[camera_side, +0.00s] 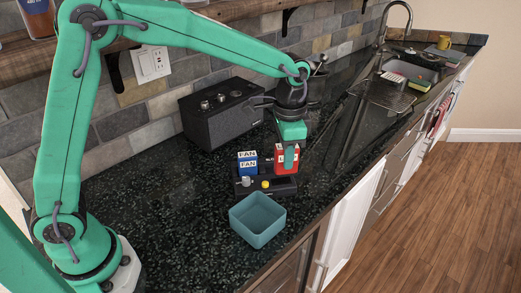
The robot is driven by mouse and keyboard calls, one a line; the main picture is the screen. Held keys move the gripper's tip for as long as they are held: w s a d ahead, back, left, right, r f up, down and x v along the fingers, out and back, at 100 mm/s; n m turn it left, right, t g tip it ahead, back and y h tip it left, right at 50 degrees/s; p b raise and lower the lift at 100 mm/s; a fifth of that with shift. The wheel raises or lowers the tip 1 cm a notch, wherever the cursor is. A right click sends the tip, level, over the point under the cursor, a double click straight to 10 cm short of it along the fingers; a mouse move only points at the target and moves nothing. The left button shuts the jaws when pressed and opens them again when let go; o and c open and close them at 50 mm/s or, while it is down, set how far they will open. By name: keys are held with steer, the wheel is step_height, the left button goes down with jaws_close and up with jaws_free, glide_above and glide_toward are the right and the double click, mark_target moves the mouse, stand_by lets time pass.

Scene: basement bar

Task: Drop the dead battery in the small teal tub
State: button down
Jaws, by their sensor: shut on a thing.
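The small teal tub (257,219) stands open on the dark counter, and no object shows inside it. My gripper (289,164) points down behind and to the right of the tub, shut on a red battery block (280,167) with a white label. A finger covers part of the block and its lettering. The block is upright at the right side of a black holder (284,187); I cannot tell whether it is seated or slightly raised. A blue block (248,168) labelled FAN stands at the holder's left. No visible mark reads "dead".
A yellow knob (265,184) and a grey knob (246,181) sit at the holder's front. A black speaker-like box (222,112) stands behind, against the tiled wall. The counter's front edge is close to the tub's right. Counter left of the tub is clear.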

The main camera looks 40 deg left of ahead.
steer(key=shift+s+d+f+m, duration=0.15)
steer(key=shift+s+d+m, duration=0.05)
steer(key=shift+s+m, duration=0.4)
steer(key=s+d+f+m, duration=0.1)
steer(key=s+f+m, duration=0.2)
steer(key=s+m, duration=0.4)
steer(key=shift+s+d+m, duration=0.2)
steer(key=shift+s+m, duration=0.1)
steer(key=shift+s, duration=0.3)
steer(key=shift+f, duration=0.2)
steer(key=shift+f, duration=2.85)
steer(key=c, duration=1.1)
jaws_free()
steer(key=shift+r, duration=0.1)
